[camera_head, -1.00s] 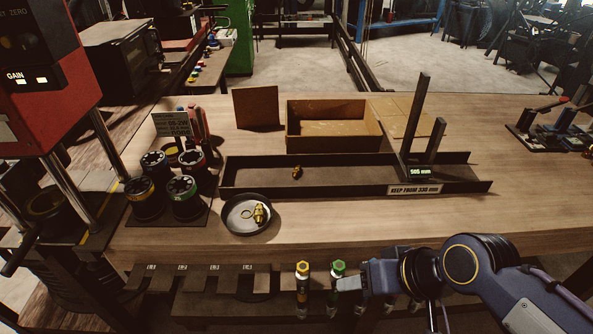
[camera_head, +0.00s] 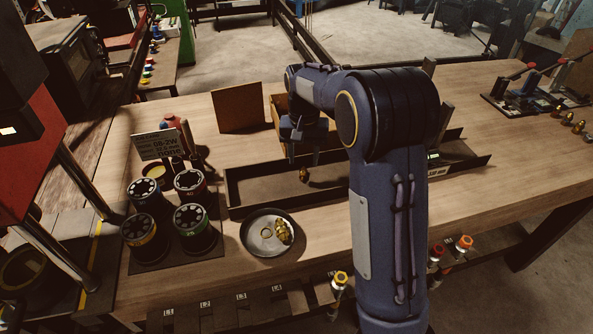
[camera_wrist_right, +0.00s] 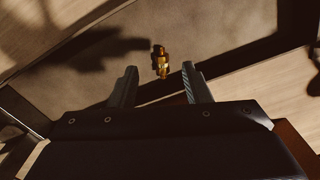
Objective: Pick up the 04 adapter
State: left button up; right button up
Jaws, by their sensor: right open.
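A small brass adapter (camera_head: 304,175) lies on the floor of the long dark channel tray (camera_head: 262,190); no 04 mark is readable on it. The right wrist view also shows it (camera_wrist_right: 160,62), between and slightly beyond the two fingertips. My right gripper (camera_head: 304,156) points down over the channel, above the adapter. Its fingers (camera_wrist_right: 159,83) are open with nothing between them. A second brass fitting (camera_head: 283,232) lies in the round metal dish (camera_head: 259,247) with a ring. My left gripper is not in view.
Several round dies (camera_head: 195,227) with coloured rings stand on a dark mat at left, near a small sign (camera_head: 158,144). More brass fittings (camera_head: 579,127) sit at far right.

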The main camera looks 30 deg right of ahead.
aim_at(303, 177)
jog(key=f, duration=0.2)
jog(key=f+p, duration=0.1)
jog(key=f, duration=0.4)
jog(key=shift+w+d, duration=0.15)
jog(key=shift+w, duration=0.2)
grip_shut()
jog(key=shift+r, duration=0.1)
